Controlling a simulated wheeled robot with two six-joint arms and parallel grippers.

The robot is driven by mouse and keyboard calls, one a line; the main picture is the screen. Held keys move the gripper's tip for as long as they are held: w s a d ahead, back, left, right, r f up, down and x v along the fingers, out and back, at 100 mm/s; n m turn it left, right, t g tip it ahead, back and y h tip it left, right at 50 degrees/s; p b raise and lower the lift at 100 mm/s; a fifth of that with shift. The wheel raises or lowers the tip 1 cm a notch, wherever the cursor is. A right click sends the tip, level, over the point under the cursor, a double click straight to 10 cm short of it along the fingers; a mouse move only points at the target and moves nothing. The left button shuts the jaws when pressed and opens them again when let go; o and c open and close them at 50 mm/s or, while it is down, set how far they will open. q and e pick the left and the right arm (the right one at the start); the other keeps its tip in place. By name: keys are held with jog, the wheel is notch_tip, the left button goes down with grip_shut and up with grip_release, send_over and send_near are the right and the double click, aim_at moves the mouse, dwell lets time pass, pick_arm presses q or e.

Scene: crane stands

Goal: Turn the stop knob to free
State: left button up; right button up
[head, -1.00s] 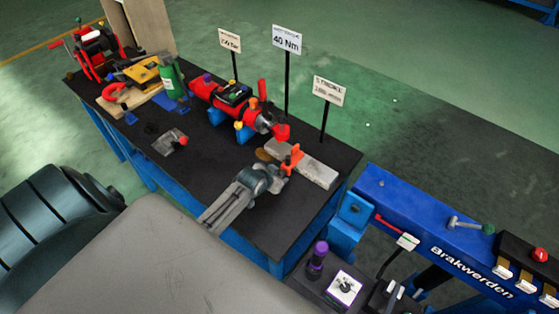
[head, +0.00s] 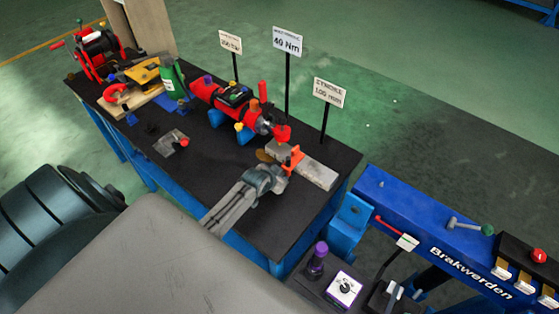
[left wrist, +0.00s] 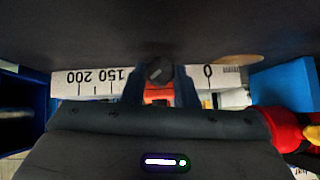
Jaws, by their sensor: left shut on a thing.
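An orange stop (head: 294,157) sits on a pale ruler-like bar (head: 318,174) near the right end of the black table. In the left wrist view the black stop knob (left wrist: 160,70) shows above the orange stop (left wrist: 158,93), between the scale (left wrist: 95,80) marks 150 and 0. My left gripper (head: 284,169) is at the stop, and its two fingers (left wrist: 160,84) are shut on the knob from both sides. In the head view the knob is hidden by the gripper. My right gripper is not in view.
A red cylinder unit (head: 235,105) on blue supports stands behind the bar, with sign posts (head: 287,42) beside it. A blue bench (head: 400,215) stands at the right. The table's front middle is clear.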

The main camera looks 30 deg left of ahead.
pick_arm(q)
jog(key=shift+a+h+b, duration=0.1)
jog(key=shift+h+b, duration=0.2)
jog(key=shift+h, duration=0.1)
jog(key=shift+a+f+n+h+b, duration=0.1)
jog(key=shift+f+n+h+b, duration=0.05)
jog(key=shift+n+h+b, duration=0.3)
jog(key=h+b, duration=0.1)
jog(key=b, duration=0.2)
jog(key=n+h+b, duration=0.1)
jog(key=h+b, duration=0.1)
jog(key=b, duration=0.1)
jog(key=n+h+b, duration=0.1)
jog(key=b, duration=0.2)
jog(key=shift+a+f+n+h, duration=0.25)
jog(key=shift+a+f+h, duration=0.05)
jog(key=shift+a+h, duration=0.1)
jog(key=h+b, duration=0.1)
jog(key=b, duration=0.1)
jog(key=shift+r+n+b, duration=0.15)
jog(key=shift+n+b, duration=0.15)
jog(key=shift+r, duration=0.1)
jog(key=o, duration=0.8)
jog(key=shift+o, duration=1)
